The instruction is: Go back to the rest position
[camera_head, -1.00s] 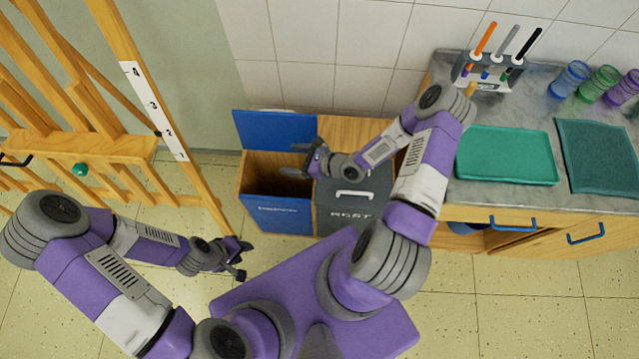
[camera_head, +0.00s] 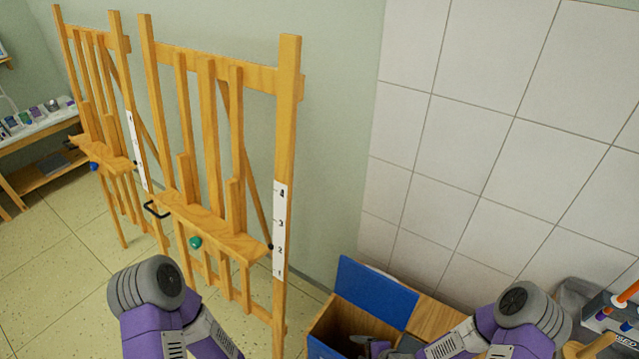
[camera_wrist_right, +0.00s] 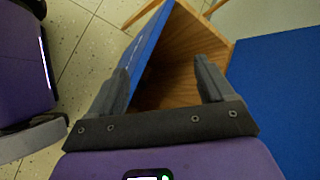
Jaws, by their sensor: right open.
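My right gripper (camera_wrist_right: 162,72) is open, with its two dark fingers apart and nothing between them. In the right wrist view it points at the open wooden bin (camera_wrist_right: 185,75) with a blue front. In the head view only a small part of the right gripper (camera_head: 372,346) shows at the bottom edge, by the bin's opening (camera_head: 345,325). My left arm (camera_head: 160,300) enters at the lower left of the head view, and its gripper is below the frame.
The bin's blue lid (camera_head: 375,293) stands raised against the wall. Two wooden easels (camera_head: 215,225) stand at the left, close to my left arm. A holder with pens (camera_head: 612,315) is at the far right. Some floor (camera_head: 50,270) is clear at the left.

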